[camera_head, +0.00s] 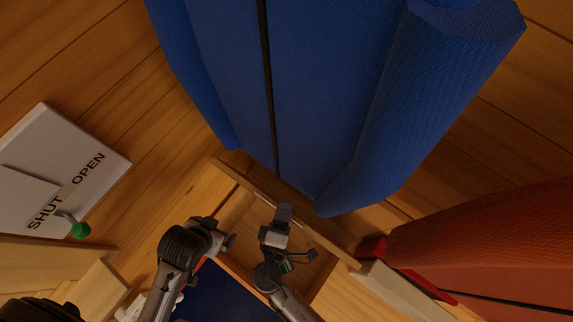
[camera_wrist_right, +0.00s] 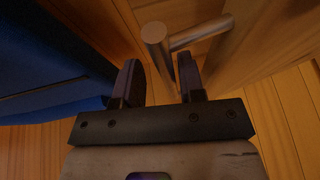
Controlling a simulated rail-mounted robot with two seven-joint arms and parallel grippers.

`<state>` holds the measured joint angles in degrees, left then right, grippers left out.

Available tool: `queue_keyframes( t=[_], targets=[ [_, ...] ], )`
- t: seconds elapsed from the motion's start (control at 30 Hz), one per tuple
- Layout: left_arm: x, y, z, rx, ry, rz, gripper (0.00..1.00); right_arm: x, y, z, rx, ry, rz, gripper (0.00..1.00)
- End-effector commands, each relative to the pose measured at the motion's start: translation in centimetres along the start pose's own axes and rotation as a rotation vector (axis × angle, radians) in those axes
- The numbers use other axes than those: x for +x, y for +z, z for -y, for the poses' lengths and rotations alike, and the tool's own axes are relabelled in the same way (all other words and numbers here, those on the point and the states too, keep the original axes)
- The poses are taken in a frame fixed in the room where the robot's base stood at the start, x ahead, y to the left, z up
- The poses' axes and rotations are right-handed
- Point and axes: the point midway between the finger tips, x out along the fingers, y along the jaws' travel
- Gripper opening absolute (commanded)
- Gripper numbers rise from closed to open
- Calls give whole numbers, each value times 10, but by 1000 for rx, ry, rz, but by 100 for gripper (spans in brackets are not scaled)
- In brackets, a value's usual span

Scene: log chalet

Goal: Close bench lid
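The bench is a wooden box that looks open, with a dark recess (camera_head: 238,222) at the lower middle of the head view. A wooden board (camera_head: 335,248) that looks like the raised lid runs along its far side, with a thin pale bar on it. My right gripper (camera_head: 283,212) is over the recess, near that bar. In the right wrist view its two fingers (camera_wrist_right: 160,80) are apart with nothing held. A round metal handle (camera_wrist_right: 200,33) on a wooden panel (camera_wrist_right: 260,45) lies just beyond the fingertips. My left gripper (camera_head: 228,243) is beside the recess; its fingers are unclear.
Large blue hanging fabric (camera_head: 330,90) comes down close behind the board, and red fabric (camera_head: 490,245) is at the right. A white panel marked SHUT and OPEN (camera_head: 65,170), with a green-knobbed lever (camera_head: 80,230), is at the left. A dark blue surface (camera_head: 225,300) lies at the bottom.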

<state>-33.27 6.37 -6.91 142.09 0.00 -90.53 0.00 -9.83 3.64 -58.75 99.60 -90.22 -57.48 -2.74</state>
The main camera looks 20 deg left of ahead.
Motion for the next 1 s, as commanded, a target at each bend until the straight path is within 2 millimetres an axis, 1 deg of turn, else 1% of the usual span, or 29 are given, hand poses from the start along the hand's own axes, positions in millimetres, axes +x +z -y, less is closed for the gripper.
queue_keyframes(
  t=[0.03, 0.1, 0.3, 0.47, 0.7, 0.77, 1.0],
  targets=[
    [-5, -2, 0, 1, -1, 0, 99, 7, 0, -3, -2, 1, 0, 36],
    [-8, -2, 1, 3, -2, 0, 99, 16, 0, -2, -1, 0, 0, 36],
    [-11, -3, 3, 9, -8, 1, 99, 30, 0, -1, 0, -1, 1, 36],
    [-12, -3, 5, 13, -11, 2, 99, 34, 0, 0, 1, -1, 1, 36],
    [-12, -3, 4, 12, -11, 1, 99, 34, 0, 0, 1, -1, 1, 36],
    [-12, -3, 4, 11, -10, 1, 99, 34, 0, 0, 1, -1, 1, 32],
    [-12, -4, 2, 3, -4, 0, 99, 34, 0, 0, 1, -1, 1, 9]
  ],
)
